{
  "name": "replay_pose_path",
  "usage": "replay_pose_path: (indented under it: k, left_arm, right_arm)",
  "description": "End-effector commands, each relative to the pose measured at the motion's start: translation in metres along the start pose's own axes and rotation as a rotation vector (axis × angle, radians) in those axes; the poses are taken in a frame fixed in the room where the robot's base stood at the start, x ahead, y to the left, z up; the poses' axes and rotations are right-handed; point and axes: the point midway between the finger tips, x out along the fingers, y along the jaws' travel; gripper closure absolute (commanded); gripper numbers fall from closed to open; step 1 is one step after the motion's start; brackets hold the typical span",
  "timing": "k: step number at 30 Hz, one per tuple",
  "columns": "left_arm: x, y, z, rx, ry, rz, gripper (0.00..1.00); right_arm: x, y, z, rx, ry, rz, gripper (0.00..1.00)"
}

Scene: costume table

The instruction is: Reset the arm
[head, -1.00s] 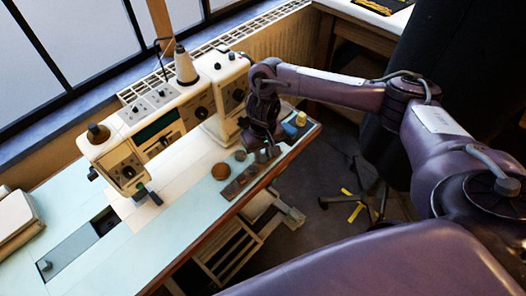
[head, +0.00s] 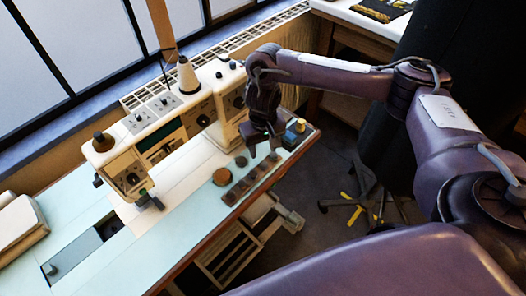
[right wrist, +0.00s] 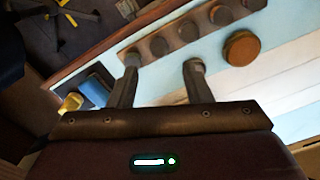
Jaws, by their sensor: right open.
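My right gripper (head: 262,152) hangs above the right end of the sewing table (head: 190,213), pointing down. In the right wrist view its two fingers (right wrist: 160,72) are spread apart with nothing between them. A dark strip with several round knobs (right wrist: 178,36) lies past the fingertips; it also shows in the head view (head: 250,182). A round brown disc (right wrist: 241,47) lies beside the strip, and it shows in the head view too (head: 222,177). My left gripper does not show.
A cream sewing machine (head: 165,135) with a thread cone (head: 187,76) stands close left of my right gripper. A blue and yellow item (head: 295,132) sits at the table's right end.

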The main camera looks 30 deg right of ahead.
Motion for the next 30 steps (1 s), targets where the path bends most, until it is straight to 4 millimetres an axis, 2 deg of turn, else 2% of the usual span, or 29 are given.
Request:
replay_pose_path:
  k: [1,5,18,21,23,26,30]
  left_arm:
    - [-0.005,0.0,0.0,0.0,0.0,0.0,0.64]
    - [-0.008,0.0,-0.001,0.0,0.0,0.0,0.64]
    - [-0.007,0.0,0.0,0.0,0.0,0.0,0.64]
    - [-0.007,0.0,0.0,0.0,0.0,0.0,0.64]
    - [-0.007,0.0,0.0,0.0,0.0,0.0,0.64]
    - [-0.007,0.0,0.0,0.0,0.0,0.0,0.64]
    - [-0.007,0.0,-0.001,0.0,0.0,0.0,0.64]
  right_arm:
    - [-0.01,0.0,-0.001,0.0,0.003,0.001,0.55]
    - [-0.017,0.0,0.0,0.0,0.0,0.001,0.55]
    - [-0.017,0.0,0.001,0.0,-0.001,0.0,0.55]
    - [-0.014,-0.007,0.002,-0.024,0.004,-0.01,0.55]
    - [-0.008,-0.021,0.005,-0.073,0.018,-0.031,0.55]
    - [0.005,-0.064,0.014,-0.216,0.071,-0.099,0.55]
    - [0.015,-0.153,0.037,-0.464,0.218,-0.245,0.55]
